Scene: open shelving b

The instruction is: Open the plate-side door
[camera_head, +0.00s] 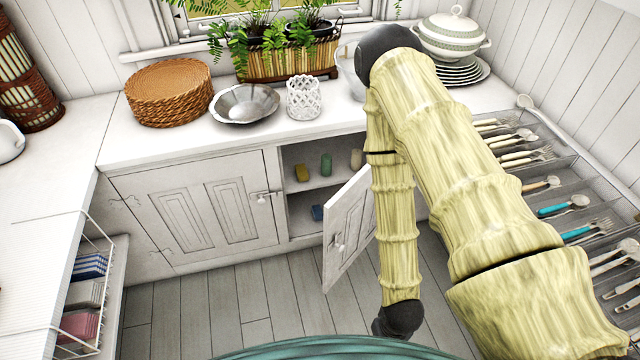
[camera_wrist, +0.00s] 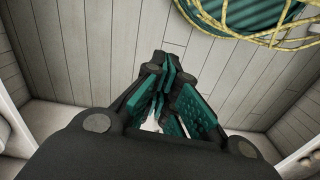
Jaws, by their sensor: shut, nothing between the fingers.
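The plate-side door (camera_head: 347,230) is the right-hand white cabinet door under the counter, on the side of the stacked plates (camera_head: 462,72). It stands partly open, swung out from the cabinet, with a metal handle (camera_head: 337,243) on its face. My arm covers its right edge. My gripper (camera_wrist: 160,112) shows in the wrist view with its dark, teal-padded fingers shut and empty, above grey floor planks. In the head view only a dark joint near the arm's lower end shows, right of the door and low over the floor; the fingers are hidden there. I see no contact with the door.
The left cabinet door (camera_head: 213,213) is shut, with a latch (camera_head: 262,195). Shelves in the opening hold a yellow item (camera_head: 302,172), a green item (camera_head: 326,165) and others. The floor (camera_head: 235,300) before the cabinet is clear.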

